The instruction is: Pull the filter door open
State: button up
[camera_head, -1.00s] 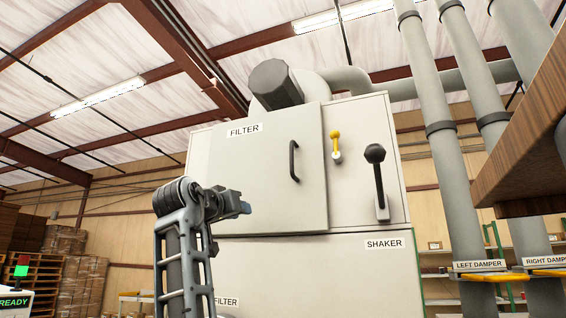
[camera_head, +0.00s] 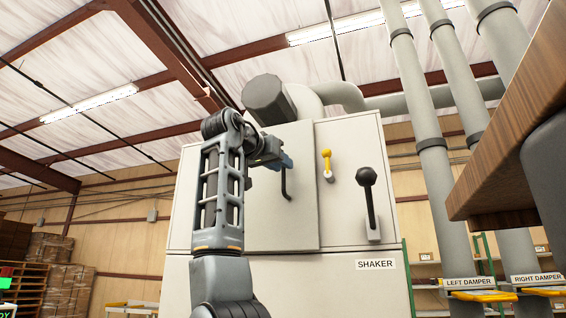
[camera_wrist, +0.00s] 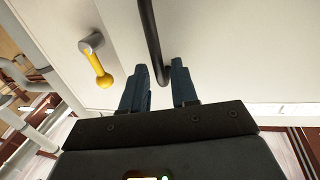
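The filter door (camera_head: 290,215) is a light grey panel on the upper front of the cabinet and looks shut. Its black bar handle (camera_head: 287,184) is partly hidden behind my gripper (camera_head: 286,162) in the head view. In the wrist view my gripper (camera_wrist: 160,88) is open, with its two blue-grey fingers apart. The FILTER label is hidden behind my arm.
A yellow-knobbed lever (camera_head: 327,165) and a black shaker lever (camera_head: 369,203) stand right of the door. The yellow lever also shows in the wrist view (camera_wrist: 102,70). A wooden slab (camera_head: 515,160) juts in at right. Grey pipes (camera_head: 425,130) rise behind.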

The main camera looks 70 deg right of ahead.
jog(key=shift+s+d, duration=0.1)
jog(key=shift+d, duration=0.85)
jog(key=shift+c, duration=0.2)
grip_shut()
